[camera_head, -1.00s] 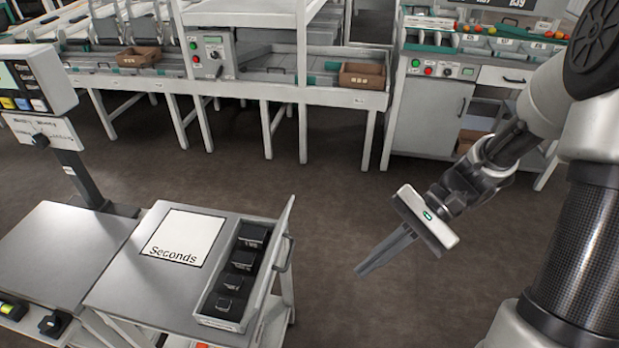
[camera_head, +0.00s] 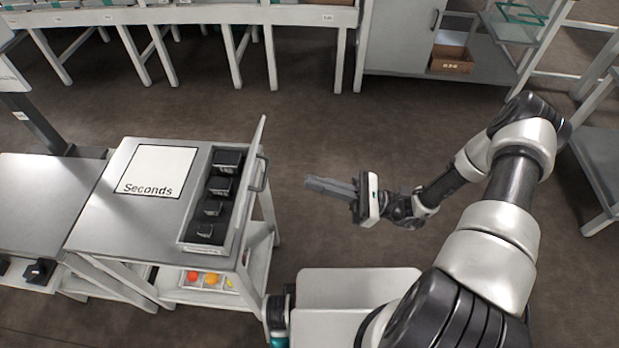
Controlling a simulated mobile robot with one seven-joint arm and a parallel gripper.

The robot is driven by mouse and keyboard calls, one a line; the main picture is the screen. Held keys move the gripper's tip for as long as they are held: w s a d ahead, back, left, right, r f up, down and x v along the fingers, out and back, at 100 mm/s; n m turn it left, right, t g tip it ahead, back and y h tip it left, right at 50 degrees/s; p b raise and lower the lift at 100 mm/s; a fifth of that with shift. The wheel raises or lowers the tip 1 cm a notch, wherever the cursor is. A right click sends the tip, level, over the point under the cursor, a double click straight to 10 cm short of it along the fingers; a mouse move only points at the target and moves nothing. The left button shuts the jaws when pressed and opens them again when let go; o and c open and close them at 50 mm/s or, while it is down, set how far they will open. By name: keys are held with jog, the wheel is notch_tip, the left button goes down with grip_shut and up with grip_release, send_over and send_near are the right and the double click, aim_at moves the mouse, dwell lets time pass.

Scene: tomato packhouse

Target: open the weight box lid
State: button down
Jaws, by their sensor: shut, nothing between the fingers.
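The weight box (camera_head: 185,240) sits at the right end of the grey cart top and holds several black weights (camera_head: 213,208) in a row. Its lid (camera_head: 246,183) stands open, upright along the box's right side, with a handle (camera_head: 262,174) on its outer face. My gripper (camera_head: 308,183) is to the right of the lid, apart from it, over the floor. Its fingers are together, point left toward the handle and hold nothing.
A white "Seconds" sheet (camera_head: 158,170) lies on the cart top (camera_head: 122,218) left of the box. A scale platform (camera_head: 40,200) stands at the left. Open floor (camera_head: 330,125) lies behind my arm.

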aim_at(252, 161)
jog(key=s+x, duration=0.1)
jog(key=x, duration=1)
jog(key=shift+w+a, duration=0.35)
jog(key=shift+w, duration=0.1)
jog(key=shift+r, duration=0.15)
jog(key=r+p, duration=0.1)
jog(key=p, duration=0.1)
jog(key=a+r+h+p, duration=0.1)
jog(key=p, duration=0.1)
jog(key=shift+a+g, duration=0.15)
jog(key=shift+g, duration=0.15)
jog(key=a+h+p, duration=0.2)
jog(key=p, duration=0.1)
jog(key=shift+w+r, duration=0.1)
jog(key=shift+r, duration=0.2)
jog(key=shift+a+f, duration=0.1)
jog(key=shift+a, duration=0.4)
